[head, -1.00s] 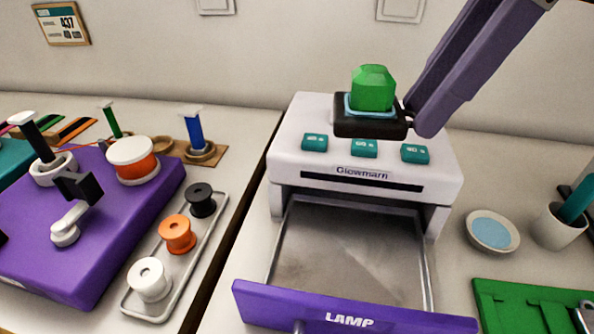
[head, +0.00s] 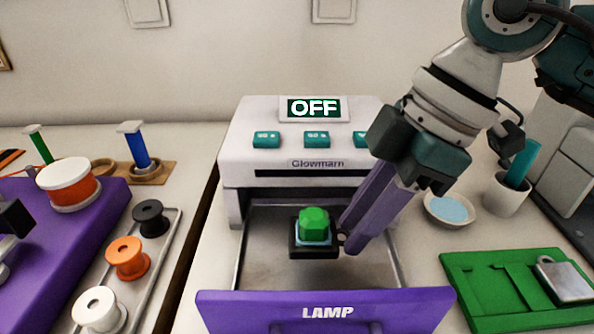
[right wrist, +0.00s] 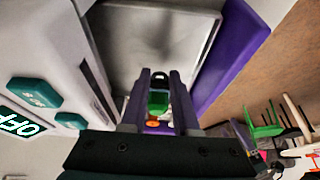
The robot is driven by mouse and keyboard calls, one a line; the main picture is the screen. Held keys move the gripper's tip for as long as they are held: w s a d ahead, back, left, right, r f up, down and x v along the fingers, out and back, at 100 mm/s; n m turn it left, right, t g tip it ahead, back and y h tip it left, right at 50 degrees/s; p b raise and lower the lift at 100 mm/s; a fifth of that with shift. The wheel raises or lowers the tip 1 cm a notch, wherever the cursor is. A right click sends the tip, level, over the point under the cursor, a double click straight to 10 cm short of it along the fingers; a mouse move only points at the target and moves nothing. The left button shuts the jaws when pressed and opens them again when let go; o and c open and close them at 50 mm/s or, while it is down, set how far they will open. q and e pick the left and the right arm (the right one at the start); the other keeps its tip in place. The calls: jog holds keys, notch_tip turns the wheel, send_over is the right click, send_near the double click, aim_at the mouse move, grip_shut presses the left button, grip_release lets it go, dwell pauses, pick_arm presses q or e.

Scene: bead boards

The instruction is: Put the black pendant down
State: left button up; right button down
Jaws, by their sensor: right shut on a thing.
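The black pendant (head: 300,250) is a dark square setting with a pale blue rim and a faceted green stone (head: 314,222) on top. It is upright over the open metal drawer of the lamp. My right gripper (head: 343,240) is shut on its right side. In the right wrist view the pendant (right wrist: 158,101) shows between the purple fingers of my right gripper (right wrist: 160,86). I cannot tell whether its underside touches the drawer floor (head: 275,225).
The white Glowmarn lamp (head: 240,165) stands behind, its display (head: 314,108) reading OFF. The drawer's purple front (head: 250,312) is nearest. A tray of spools (head: 160,265) lies left. A green board (head: 480,290), a dish (head: 450,208) and a white cup (head: 507,197) are at right.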

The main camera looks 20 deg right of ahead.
aim_at(340, 264)
jog(key=shift+f+b, duration=0.4)
jog(key=shift+f, duration=1.6)
jog(key=shift+f, duration=0.1)
jog(key=c, duration=0.7)
grip_release()
jog(key=shift+o, duration=0.2)
jog(key=shift+r, duration=0.35)
jog(key=p+v, duration=0.2)
jog(key=v, duration=0.9)
jog(key=shift+d+r, duration=0.2)
jog(key=shift+r, duration=0.05)
jog(key=shift+s, duration=0.15)
